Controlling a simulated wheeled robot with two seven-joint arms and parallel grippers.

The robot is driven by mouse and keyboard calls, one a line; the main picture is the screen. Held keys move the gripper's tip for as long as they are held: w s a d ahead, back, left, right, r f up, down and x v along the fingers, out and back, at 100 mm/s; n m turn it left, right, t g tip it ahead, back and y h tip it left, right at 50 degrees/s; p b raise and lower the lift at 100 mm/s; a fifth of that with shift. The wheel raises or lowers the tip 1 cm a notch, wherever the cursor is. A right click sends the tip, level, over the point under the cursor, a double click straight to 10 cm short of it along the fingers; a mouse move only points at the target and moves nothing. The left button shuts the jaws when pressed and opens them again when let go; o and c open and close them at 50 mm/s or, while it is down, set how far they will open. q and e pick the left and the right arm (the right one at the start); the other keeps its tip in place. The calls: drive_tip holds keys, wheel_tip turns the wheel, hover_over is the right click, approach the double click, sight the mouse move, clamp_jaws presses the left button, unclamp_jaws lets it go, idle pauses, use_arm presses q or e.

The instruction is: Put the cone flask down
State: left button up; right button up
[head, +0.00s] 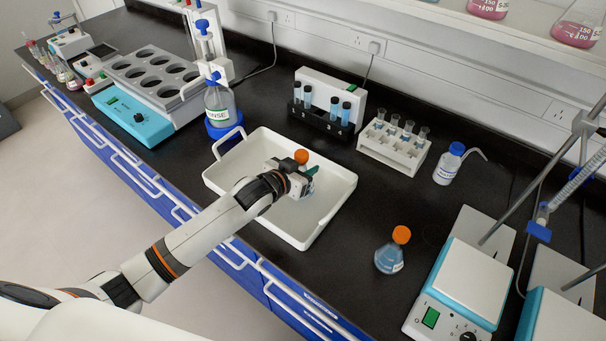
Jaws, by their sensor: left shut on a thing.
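My left gripper (303,184) reaches in from the left over the white tray (338,208). It is shut on a cone flask with an orange cap (301,157); the cap shows just beyond the fingers, and my gripper hides most of the flask body. The flask is over the tray's inside, and I cannot tell whether its base touches the tray floor. A second cone flask (389,258) with blue liquid and an orange cap stands on the black bench to the right of the tray. My right gripper is not in view.
A wash bottle (448,165) is at the right. A hotplate stirrer (469,278) stands right of the second flask.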

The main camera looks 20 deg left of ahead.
use_arm(q)
drive_tip(key=shift+f, duration=1.45)
drive_tip(key=o, duration=1)
drive_tip(key=shift+f, duration=0.1)
drive_tip(key=shift+o, duration=0.2)
drive_tip(key=b+v, duration=0.1)
drive_tip(key=v, duration=1.1)
